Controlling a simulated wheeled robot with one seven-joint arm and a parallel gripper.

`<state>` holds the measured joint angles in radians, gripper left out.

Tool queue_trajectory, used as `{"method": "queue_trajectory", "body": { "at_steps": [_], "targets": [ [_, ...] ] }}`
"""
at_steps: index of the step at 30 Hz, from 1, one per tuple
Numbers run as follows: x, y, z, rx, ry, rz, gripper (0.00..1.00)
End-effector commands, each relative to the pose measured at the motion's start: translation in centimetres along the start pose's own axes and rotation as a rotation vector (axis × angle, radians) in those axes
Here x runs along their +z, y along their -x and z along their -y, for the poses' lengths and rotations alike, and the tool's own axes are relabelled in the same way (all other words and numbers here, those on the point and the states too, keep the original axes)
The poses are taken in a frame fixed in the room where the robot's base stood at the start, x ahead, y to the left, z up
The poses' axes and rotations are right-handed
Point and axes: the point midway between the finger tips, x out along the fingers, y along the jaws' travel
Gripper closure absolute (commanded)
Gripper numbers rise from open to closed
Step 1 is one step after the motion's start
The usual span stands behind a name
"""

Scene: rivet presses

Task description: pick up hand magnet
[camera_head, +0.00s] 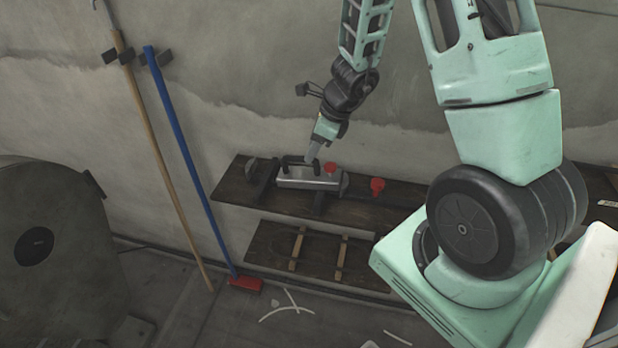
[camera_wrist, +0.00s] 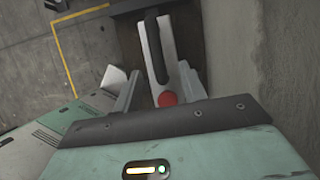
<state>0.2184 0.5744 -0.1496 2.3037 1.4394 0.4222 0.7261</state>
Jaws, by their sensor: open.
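The hand magnet (camera_head: 309,183) is a silver block with a black handle on top and a red knob near its right end. It lies on the upper dark wooden shelf (camera_head: 240,183). My gripper (camera_head: 313,151) points down at it from just above. In the wrist view the magnet (camera_wrist: 168,40) runs lengthwise away from me, with its black handle and red knob showing. My gripper (camera_wrist: 160,86) is open, with one finger on each side of the magnet's near end in that view. Whether the fingers touch it I cannot tell.
Another red-topped item (camera_head: 377,186) stands on the shelf to the right of the magnet. A lower shelf (camera_head: 268,246) holds wooden-handled tools. A blue-handled broom (camera_head: 188,160) and a wooden pole (camera_head: 160,150) lean on the wall at left. The wall is close behind the shelf.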

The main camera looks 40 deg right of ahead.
Motion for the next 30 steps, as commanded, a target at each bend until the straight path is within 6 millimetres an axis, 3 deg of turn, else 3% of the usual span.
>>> {"method": "queue_trajectory", "body": {
  "at_steps": [10, 20, 25, 30],
  "targets": [
    [-0.7, -4.2, -0.3, 0.004, 0.001, -0.002, 0.58],
    [-0.7, -4.9, -0.1, 0.000, 0.000, 0.000, 0.58],
    [-0.7, -4.9, -0.2, 0.000, 0.001, 0.000, 1.00],
    [-0.7, -4.9, -0.2, 0.001, 0.001, -0.001, 1.00]
  ]
}}
